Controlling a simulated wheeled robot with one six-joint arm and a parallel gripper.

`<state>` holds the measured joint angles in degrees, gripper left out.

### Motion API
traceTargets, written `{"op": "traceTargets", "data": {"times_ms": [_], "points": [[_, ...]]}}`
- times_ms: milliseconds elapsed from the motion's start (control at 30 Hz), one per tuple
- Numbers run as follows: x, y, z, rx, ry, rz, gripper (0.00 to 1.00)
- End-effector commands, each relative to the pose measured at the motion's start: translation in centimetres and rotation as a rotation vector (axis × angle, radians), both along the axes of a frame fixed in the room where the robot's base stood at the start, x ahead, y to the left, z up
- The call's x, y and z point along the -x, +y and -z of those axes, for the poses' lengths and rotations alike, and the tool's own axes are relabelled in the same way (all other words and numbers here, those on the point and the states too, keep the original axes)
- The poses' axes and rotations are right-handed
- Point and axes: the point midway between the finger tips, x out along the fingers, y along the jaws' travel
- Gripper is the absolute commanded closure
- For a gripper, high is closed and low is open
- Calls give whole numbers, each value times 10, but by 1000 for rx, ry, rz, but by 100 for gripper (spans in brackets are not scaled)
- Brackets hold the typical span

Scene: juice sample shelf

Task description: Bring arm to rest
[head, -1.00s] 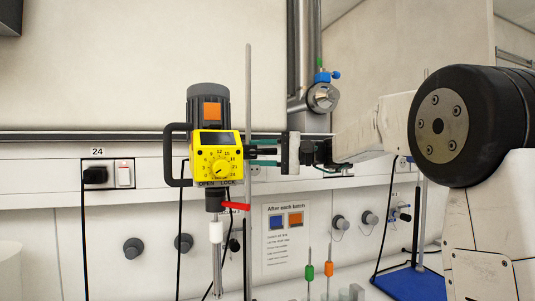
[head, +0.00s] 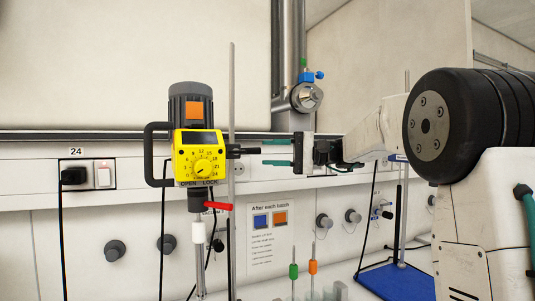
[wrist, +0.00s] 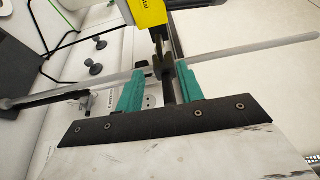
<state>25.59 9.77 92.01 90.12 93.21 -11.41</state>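My gripper (head: 264,152) is in the middle of the head view, pointing left. Its two teal fingers are apart and hold nothing. The yellow-and-grey overhead stirrer (head: 200,158) stands to its left on a thin upright rod (head: 232,90). A black bar (head: 244,151) sticks out from the stirrer towards my gripper, its end near the gap between the fingertips. In the wrist view, my open gripper (wrist: 160,80) has the black bar in line with the gap, and the stirrer's yellow body (wrist: 148,12) shows beyond. Whether a finger touches the bar cannot be told.
A blue stand base (head: 398,284) is at the lower right, and green (head: 293,271) and orange (head: 313,267) pieces stand upright at the bottom. A notice (head: 271,235) hangs on the wall panel.

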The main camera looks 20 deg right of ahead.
Motion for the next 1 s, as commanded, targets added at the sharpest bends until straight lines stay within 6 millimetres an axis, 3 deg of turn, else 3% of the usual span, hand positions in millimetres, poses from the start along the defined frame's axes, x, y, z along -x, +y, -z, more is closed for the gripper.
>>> {"op": "traceTargets", "data": {"times_ms": [367,467,567,667,767,900,1000], "points": [[-2,0,3,7,18,9,63],[-2,-1,29,60,87,20,63],[10,1,74,163,204,27,63],[49,18,123,335,328,11,63],[101,36,166,536,423,-20,63],[188,50,218,849,493,-78,63],[246,50,247,1064,495,-119,63]]}}
